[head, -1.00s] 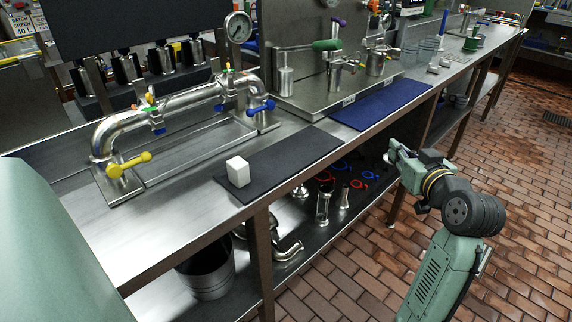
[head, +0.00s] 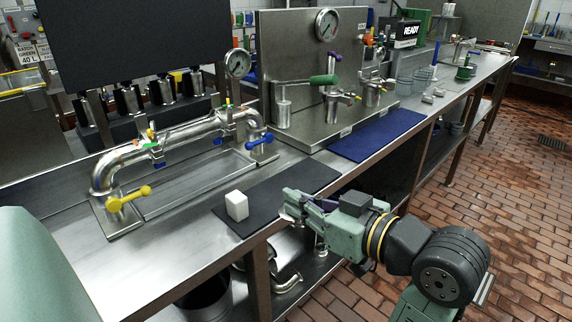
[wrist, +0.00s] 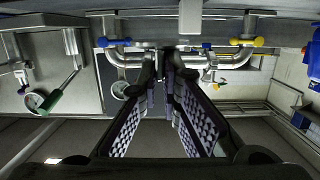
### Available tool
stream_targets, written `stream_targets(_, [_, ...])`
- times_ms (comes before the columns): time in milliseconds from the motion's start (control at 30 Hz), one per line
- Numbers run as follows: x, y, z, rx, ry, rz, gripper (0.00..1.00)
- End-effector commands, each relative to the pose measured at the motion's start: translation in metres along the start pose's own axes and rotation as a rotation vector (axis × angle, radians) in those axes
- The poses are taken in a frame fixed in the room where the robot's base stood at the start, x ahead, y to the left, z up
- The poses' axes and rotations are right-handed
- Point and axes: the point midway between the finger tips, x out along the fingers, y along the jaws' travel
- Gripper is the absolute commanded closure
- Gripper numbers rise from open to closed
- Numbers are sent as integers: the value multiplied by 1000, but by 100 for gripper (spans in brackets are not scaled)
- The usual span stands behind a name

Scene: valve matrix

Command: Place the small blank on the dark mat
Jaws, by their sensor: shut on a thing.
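My gripper (head: 292,208) is at the front edge of the bench, beside the right front part of the dark mat (head: 300,180). In the wrist view the fingers (wrist: 168,70) come together at their tips. They are shut on a small pale metallic piece (head: 287,218), which I take for the small blank. It is mostly hidden by the fingers, and its shape is unclear. The dark mat lies flat on the bench and bears a white block (head: 237,206) near its left end. The arm hides part of the mat's front edge.
A blue mat (head: 376,135) lies further right. Behind the dark mat stands a steel pipe with a yellow valve handle (head: 129,198) and a blue one (head: 259,142). A green-handled fitting (head: 325,80) stands on the steel panel's base. The mat right of the block is clear.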

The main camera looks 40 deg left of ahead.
Motion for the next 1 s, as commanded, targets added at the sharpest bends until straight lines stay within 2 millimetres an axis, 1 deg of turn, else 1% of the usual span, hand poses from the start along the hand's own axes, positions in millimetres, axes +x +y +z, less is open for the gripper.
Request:
stream_targets(33, [5,3,-10,10,-2,-5,100])
stream_targets(67, [9,6,-11,9,-1,-6,100])
stream_targets(167, [22,14,-11,9,-3,-4,100])
stream_targets(233, [40,25,-6,4,-1,-5,100])
stream_targets(300, [55,35,-8,3,-1,-4,100])
stream_targets(400, [76,49,-10,2,-1,-2,100])
stream_targets(500, [92,60,-11,1,-1,0,100])
stream_targets(767, [112,74,-13,-1,0,1,100])
stream_targets(900, [117,74,8,5,-2,1,100])
stream_targets(1000, [119,75,19,2,0,1,100])
